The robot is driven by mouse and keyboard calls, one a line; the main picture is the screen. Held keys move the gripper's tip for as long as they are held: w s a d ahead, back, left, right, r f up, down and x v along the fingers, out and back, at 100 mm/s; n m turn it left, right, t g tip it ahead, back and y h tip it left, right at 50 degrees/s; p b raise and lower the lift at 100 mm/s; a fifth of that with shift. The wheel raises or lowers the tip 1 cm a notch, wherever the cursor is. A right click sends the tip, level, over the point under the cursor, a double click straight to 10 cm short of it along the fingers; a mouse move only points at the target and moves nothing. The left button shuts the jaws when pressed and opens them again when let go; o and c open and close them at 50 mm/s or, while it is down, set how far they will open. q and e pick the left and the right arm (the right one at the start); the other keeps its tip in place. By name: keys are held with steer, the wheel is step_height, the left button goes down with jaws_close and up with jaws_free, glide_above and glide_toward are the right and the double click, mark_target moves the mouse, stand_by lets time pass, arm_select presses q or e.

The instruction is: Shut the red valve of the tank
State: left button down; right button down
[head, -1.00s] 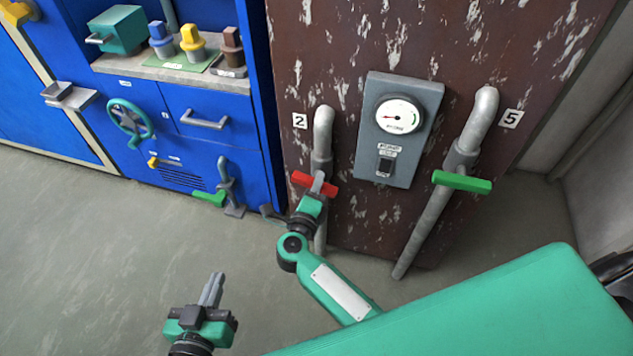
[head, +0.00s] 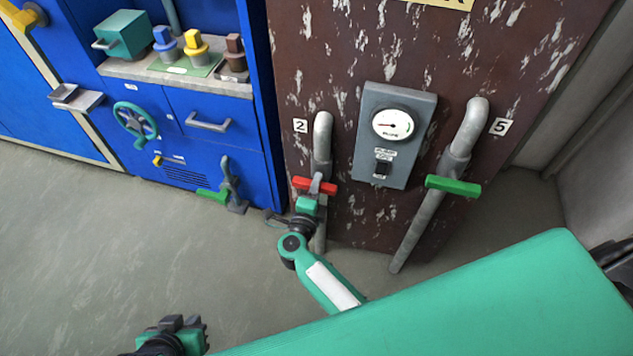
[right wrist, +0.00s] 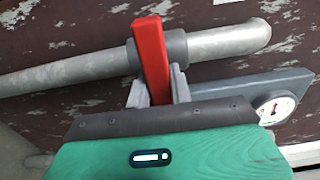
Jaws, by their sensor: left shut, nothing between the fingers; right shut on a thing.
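The red valve handle (head: 301,183) sits on the left grey pipe (head: 322,135), by the label 2, on the brown, peeling tank (head: 350,50). The handle lies across the pipe, roughly at right angles to it. My right gripper (head: 316,187) is shut on the red handle near its middle. In the right wrist view the red handle (right wrist: 151,50) stands between the two grey fingers (right wrist: 158,88), crosswise to the pipe (right wrist: 80,78). My left gripper (head: 184,323) is shut and empty, low in the head view, away from the tank.
A green handle (head: 453,186) is on the right pipe (head: 469,130), by label 5. A grey gauge box (head: 405,155) is mounted between the pipes. A blue cabinet (head: 225,155) with a teal handwheel (head: 135,122) stands at left. The floor (head: 90,240) in front is clear.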

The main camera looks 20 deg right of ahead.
arm_select(q)
steer(key=shift+s+a+r+g, duration=0.1)
steer(key=shift+s+a+g, duration=0.25)
steer(key=shift+a, duration=0.15)
arm_select(e)
steer(key=c, duration=1.2)
jaws_free()
steer(key=shift+c, duration=0.2)
